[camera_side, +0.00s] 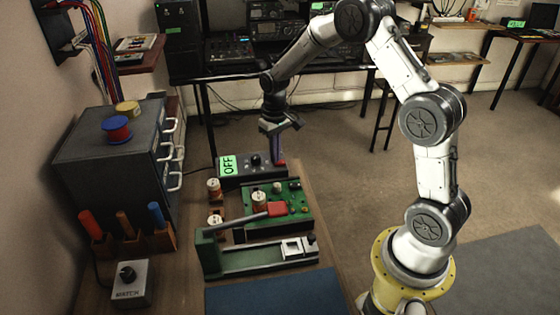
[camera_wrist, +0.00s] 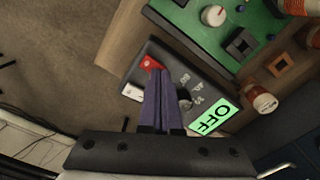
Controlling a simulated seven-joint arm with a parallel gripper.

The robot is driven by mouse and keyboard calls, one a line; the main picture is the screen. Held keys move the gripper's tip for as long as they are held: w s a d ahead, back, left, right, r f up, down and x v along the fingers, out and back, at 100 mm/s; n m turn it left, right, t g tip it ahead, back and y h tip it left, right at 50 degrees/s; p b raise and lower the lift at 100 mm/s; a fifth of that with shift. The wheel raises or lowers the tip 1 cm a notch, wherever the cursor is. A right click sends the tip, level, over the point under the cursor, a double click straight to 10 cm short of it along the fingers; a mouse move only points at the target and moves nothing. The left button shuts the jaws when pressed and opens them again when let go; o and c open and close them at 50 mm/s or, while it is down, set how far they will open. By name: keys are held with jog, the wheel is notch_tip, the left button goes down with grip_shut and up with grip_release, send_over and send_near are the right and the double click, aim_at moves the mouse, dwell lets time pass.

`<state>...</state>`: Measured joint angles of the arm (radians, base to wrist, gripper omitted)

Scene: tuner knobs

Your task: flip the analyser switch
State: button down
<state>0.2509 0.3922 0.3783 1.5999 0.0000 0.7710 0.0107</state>
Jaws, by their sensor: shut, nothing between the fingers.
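The analyser (camera_side: 240,181) is a dark box at the back of the bench with a lit green OFF display (camera_side: 227,165). In the wrist view the box (camera_wrist: 205,88) carries the OFF display (camera_wrist: 212,116), a red switch (camera_wrist: 150,63) and a white patch (camera_wrist: 132,92). My gripper (camera_side: 277,157) is shut and empty, pointing down at the right end of the box. In the wrist view my gripper's closed fingertips (camera_wrist: 159,73) overlap the red switch's lower edge; I cannot tell whether they touch it. The fingers partly hide the knob.
A green lever press (camera_side: 255,258) is nearer. A grey drawer cabinet (camera_side: 115,150) stands left. Open floor (camera_side: 345,190) lies right of the bench.

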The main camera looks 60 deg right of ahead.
jog(key=shift+f, duration=0.25)
jog(key=shift+r, duration=3.55)
jog(key=shift+a, duration=0.1)
